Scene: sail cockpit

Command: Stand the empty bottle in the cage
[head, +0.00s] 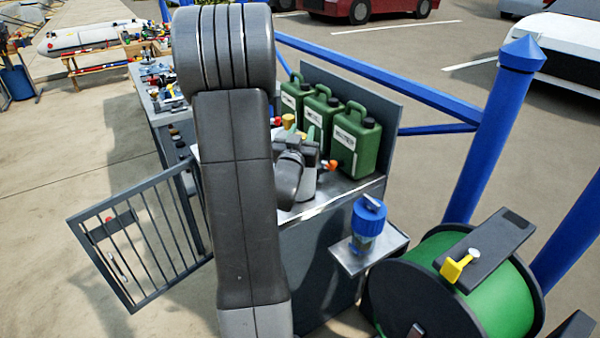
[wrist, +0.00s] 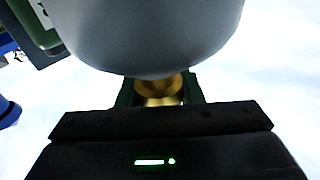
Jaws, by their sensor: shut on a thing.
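In the wrist view a pale grey, rounded bottle (wrist: 150,35) fills the upper middle, with a brass fitting (wrist: 160,88) below it. My gripper (wrist: 160,92) is shut on the bottle at this fitting, one dark finger on each side. In the head view my forearm hides most of the bottle, and my wrist shows over the bench top. The cage's barred gate (head: 137,245) stands swung open to the left, below the bench. The cage's inside is hidden behind my arm.
Several green jerrycans (head: 355,140) stand along the back of the bench. A blue-topped device (head: 368,222) sits on a small side shelf (head: 352,262). A green hose reel (head: 470,285) and blue posts (head: 490,140) crowd the right. Open paving (head: 70,160) lies left.

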